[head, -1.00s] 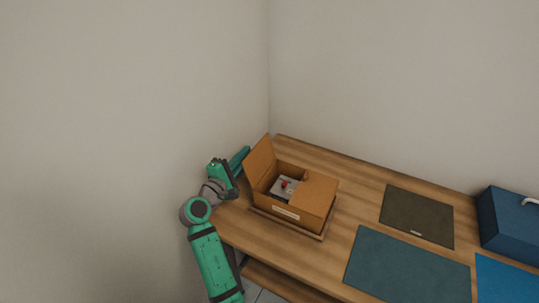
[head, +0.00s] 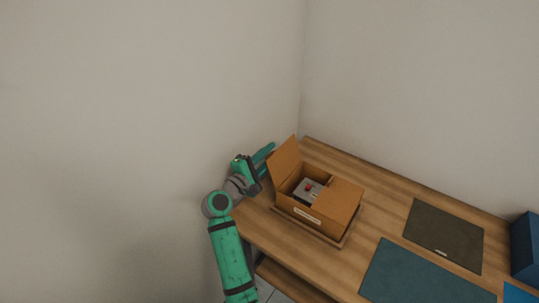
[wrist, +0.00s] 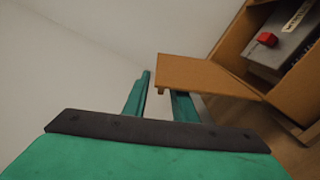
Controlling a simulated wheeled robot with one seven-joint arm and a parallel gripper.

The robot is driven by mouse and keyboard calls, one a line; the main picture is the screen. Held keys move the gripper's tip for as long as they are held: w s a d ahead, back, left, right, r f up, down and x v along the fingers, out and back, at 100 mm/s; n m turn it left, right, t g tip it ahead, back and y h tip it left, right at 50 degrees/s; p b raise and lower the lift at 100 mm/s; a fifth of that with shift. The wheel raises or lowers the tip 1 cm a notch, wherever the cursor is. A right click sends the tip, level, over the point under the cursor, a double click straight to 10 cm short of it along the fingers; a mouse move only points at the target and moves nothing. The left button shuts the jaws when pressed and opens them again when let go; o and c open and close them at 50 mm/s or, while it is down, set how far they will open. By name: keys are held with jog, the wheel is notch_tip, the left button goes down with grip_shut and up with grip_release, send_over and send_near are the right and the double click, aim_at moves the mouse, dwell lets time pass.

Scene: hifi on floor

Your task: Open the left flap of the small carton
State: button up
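The small carton (head: 308,217) is brown cardboard and stands on a thin board on the desk. Its left flap (head: 285,160) is raised and leans outward to the left; in the wrist view the flap (wrist: 195,73) reaches across near my fingers. Its right flap (head: 338,197) lies closed over the right half. My gripper (head: 265,153) is just left of the raised flap. In the wrist view my gripper (wrist: 160,95) has its fingers apart, with the flap hiding part of the right finger. I cannot tell whether they touch.
A dark mat (head: 444,235) and a teal mat (head: 415,275) lie to the right, with a blue box (head: 526,246) at the right edge. Walls (head: 230,90) stand close on the left and behind.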

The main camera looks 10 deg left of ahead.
jog(key=shift+s, duration=0.1)
jog(key=v, duration=1)
jog(key=shift+s+a, duration=0.2)
jog(key=shift+s, duration=0.1)
jog(key=shift+w, duration=0.1)
